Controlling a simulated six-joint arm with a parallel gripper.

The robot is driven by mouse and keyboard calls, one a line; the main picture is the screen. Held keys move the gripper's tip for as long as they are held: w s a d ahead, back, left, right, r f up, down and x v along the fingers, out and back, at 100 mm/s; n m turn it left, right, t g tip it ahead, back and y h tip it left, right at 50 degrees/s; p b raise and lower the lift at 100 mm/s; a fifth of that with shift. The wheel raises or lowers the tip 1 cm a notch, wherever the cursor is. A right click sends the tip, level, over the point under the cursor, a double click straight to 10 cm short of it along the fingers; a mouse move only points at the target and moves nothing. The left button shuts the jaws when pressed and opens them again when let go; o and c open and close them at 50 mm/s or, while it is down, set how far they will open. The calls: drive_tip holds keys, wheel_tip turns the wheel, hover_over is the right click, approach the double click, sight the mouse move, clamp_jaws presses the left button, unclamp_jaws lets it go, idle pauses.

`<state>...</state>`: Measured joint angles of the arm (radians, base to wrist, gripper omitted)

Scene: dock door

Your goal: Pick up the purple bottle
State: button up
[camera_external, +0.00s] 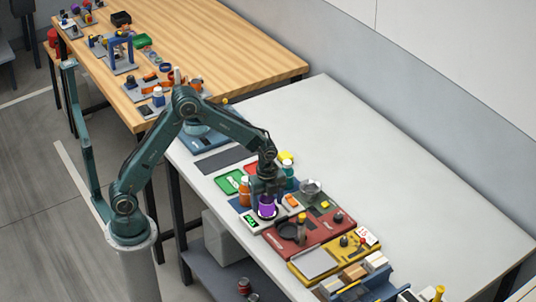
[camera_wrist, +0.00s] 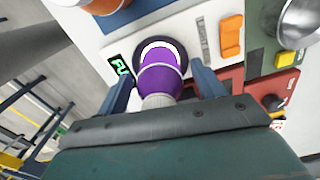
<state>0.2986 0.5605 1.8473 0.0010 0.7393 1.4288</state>
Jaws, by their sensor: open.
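The purple bottle (camera_external: 267,206) stands on a light panel with a green-lit display, near the front edge of the white table. In the wrist view the purple bottle (camera_wrist: 162,80) has a pale ring at its far end and a grey-white part close to the palm. My gripper (camera_wrist: 163,88) is open, with one blue-grey finger on each side of the bottle. Gaps show between the bottle and both fingers. In the external view my gripper (camera_external: 267,190) is right over the bottle and hides its upper part.
An orange bottle (camera_external: 244,192) stands close on the left. An orange switch (camera_wrist: 231,37) and a metal bowl (camera_external: 310,187) are to the right. A red panel (camera_external: 325,232) lies in front. The table's far right is clear.

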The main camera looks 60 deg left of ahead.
drive_tip(key=shift+f, duration=0.25)
drive_tip(key=shift+c, duration=0.5)
drive_tip(key=c, duration=1.2)
drive_tip(key=shift+o, duration=0.2)
drive_tip(key=shift+r, duration=0.15)
wheel_tip(320, 180, up, 20)
